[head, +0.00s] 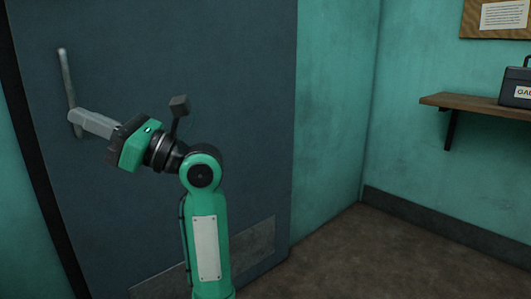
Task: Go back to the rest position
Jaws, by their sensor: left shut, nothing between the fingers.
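My left gripper (80,117) is in front of the blue-grey door (230,80), with its grey fingers shut and pointing left. Its fingertips are at the lower part of the door's long, thin metal handle (65,72). The handle stands nearly upright, and its upper part shows clear above the fingers. I cannot tell whether the fingertips touch the handle. Nothing shows between the fingers. My left arm rises from the bottom of the view and bends left at the wrist. My right gripper is not in view.
A wooden wall shelf (470,105) holds a dark labelled case (515,87) at the right. A board with a paper (504,15) hangs above. A dark strip runs along the door's left edge. The brown floor (400,250) at the lower right is clear.

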